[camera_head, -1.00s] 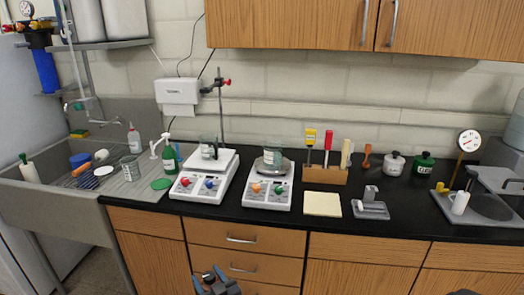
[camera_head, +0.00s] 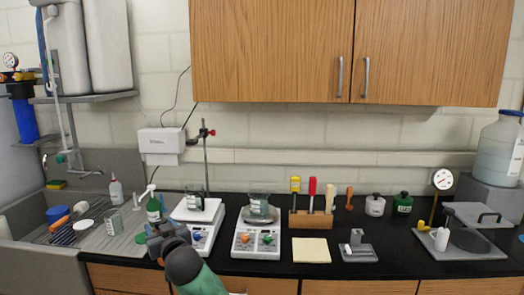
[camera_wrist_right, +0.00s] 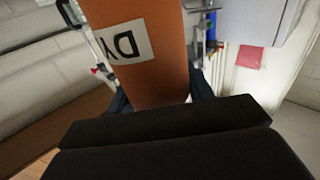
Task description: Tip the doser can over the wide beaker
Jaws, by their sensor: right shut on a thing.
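My right gripper (camera_head: 160,232) is in front of the counter's left part, near the green pump bottle (camera_head: 154,208). In the right wrist view it is shut on an orange-brown can (camera_wrist_right: 150,75) with a white label reading "DY"; I take this to be the doser can. Its far end is cut off, and I cannot make it out in the head view. A broad glass beaker (camera_head: 259,206), which looks like the wide beaker, stands on the right-hand white device (camera_head: 257,240), apart from the gripper. My left gripper is not in view.
A second beaker (camera_head: 194,198) stands on the left-hand device, beside a clamp stand (camera_head: 205,165). Another glass beaker (camera_head: 114,223) is by the sink. Cabinets (camera_head: 270,60) hang above.

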